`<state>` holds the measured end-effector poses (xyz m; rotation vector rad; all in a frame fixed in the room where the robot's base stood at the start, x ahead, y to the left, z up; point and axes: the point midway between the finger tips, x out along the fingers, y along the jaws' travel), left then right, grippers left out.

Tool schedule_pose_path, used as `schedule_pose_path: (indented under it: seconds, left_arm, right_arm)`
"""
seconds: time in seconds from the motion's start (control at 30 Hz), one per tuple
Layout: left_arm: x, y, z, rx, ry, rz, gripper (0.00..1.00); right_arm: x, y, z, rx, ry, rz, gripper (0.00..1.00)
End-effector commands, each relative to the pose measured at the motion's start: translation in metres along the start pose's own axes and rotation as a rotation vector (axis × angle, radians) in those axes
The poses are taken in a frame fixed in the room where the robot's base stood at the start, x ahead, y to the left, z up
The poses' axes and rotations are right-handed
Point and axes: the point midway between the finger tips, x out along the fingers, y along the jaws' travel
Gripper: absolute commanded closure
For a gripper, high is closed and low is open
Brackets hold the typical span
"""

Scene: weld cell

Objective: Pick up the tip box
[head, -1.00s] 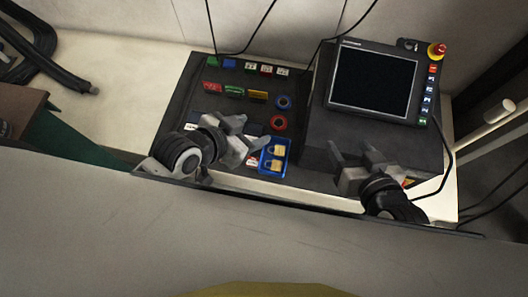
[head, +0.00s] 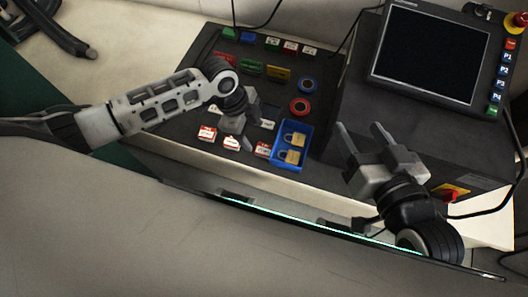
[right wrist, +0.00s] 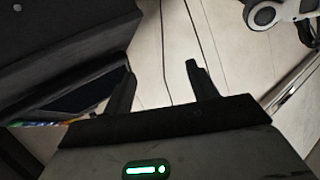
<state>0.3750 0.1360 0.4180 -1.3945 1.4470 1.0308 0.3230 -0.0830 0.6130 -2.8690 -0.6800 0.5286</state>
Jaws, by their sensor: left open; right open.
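Several small red-and-white boxes lie along the front of the dark mat in the head view: one at the left (head: 207,132), one in the middle (head: 231,143) and one beside the blue tray (head: 263,150). I cannot tell which, if any, is the tip box. My left gripper (head: 238,122) is open and points down just behind these boxes. It hides part of the mat, and I cannot tell whether it touches anything. My right gripper (head: 361,137) is open and empty in front of the black console; its fingers also show in the right wrist view (right wrist: 160,78).
A blue tray (head: 277,158) holds brass padlocks. Blue (head: 307,85) and red (head: 300,106) rings and rows of coloured small items lie behind on the mat (head: 185,100). The console with a screen (head: 428,55) stands at the right. Cables hang behind.

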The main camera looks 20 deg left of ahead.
Motion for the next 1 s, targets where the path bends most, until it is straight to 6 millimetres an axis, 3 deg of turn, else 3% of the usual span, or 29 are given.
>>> schedule_pose_path:
  seconds: [0.03, 0.27, 0.4, 0.6, 0.9, 1.0]
  left_arm:
    - [0.012, 0.000, 0.000, -0.001, 0.001, 0.001, 0.42]
    - [0.027, 0.000, -0.001, -0.001, 0.002, 0.000, 0.42]
    - [0.047, 0.002, -0.005, 0.000, 0.003, 0.001, 0.42]
    - [0.073, 0.003, -0.008, -0.002, 0.001, -0.001, 0.42]
    - [0.075, 0.002, -0.008, -0.002, 0.001, -0.002, 0.42]
    - [0.075, 0.002, -0.008, -0.002, 0.001, -0.002, 0.67]
  right_arm:
    - [0.002, 0.000, 0.003, 0.013, 0.010, -0.007, 0.42]
    - [0.003, -0.003, -0.002, 0.044, 0.032, -0.023, 0.42]
    - [0.005, -0.004, 0.002, 0.079, 0.052, -0.042, 0.42]
    - [0.007, -0.010, -0.009, 0.148, 0.109, -0.081, 0.42]
    - [0.006, -0.011, -0.012, 0.161, 0.115, -0.089, 0.42]
    - [0.006, -0.011, -0.012, 0.160, 0.115, -0.089, 0.42]
